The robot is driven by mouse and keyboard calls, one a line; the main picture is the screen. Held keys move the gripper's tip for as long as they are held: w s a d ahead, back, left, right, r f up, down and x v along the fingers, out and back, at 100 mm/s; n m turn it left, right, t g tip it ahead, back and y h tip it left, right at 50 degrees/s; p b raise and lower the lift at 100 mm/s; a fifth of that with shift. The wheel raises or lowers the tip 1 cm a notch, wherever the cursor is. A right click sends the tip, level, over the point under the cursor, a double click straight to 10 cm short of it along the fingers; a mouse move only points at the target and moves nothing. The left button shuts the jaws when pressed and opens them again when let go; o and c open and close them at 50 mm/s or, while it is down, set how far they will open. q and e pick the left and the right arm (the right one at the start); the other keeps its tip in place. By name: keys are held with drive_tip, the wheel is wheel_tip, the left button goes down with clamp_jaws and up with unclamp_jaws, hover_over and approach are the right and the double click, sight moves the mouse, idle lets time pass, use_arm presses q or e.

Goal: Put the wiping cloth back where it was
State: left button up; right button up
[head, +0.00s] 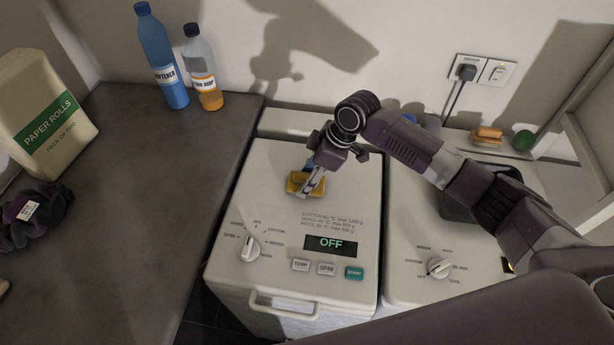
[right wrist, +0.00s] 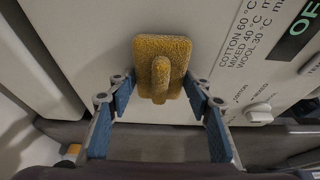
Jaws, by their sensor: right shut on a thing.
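The yellow wiping cloth (head: 294,184) is on or just above the top of the left washing machine (head: 262,190); I cannot tell whether it touches. In the right wrist view the cloth (right wrist: 178,49) is a textured yellow square with a raised ridge in its middle. My right gripper (head: 314,186) reaches down over it from the right and is shut on it. In the right wrist view its blue-padded fingers (right wrist: 160,92) stand on either side of the cloth. My left gripper is not in view.
A dark bundle (head: 38,215) lies at the left. The second washer (head: 400,238) stands at right, partly behind my arm.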

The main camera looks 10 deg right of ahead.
drive_tip(key=o, duration=1)
drive_tip(key=shift+f, duration=0.1)
drive_tip(key=b+v, duration=0.2)
drive_tip(key=v, duration=1)
